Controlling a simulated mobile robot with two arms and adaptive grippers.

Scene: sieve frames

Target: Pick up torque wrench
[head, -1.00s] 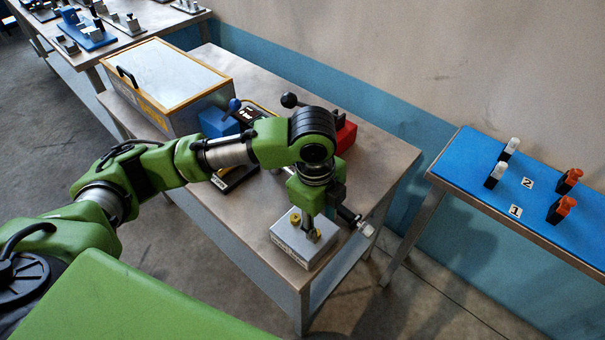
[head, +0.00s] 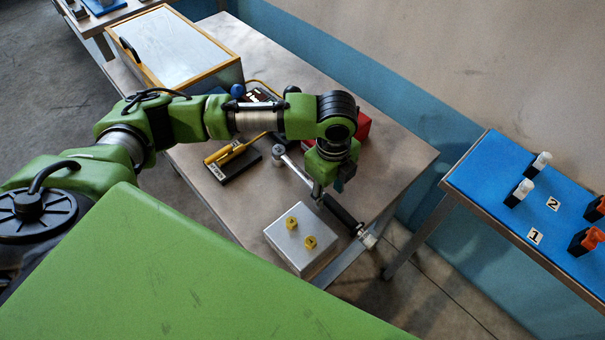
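The torque wrench (head: 340,211) lies slantwise on the table, behind and to the right of a silver block. Its round metal head (head: 278,151) is at the upper left, and its black grip runs to a clear-looking end near the table's right edge. My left gripper (head: 318,193) points down at the wrench's shaft, just above the black grip. Its fingers look narrow and small here; I cannot tell whether they are open or closed, or whether they touch the shaft. My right gripper is not in view.
The silver block (head: 292,251) with yellow knobs stands close to the wrench. A black-and-yellow tool (head: 233,158), a red box (head: 363,127) and a glass-lidded case (head: 180,50) are further back. A blue-topped table (head: 500,178) stands to the right across a gap.

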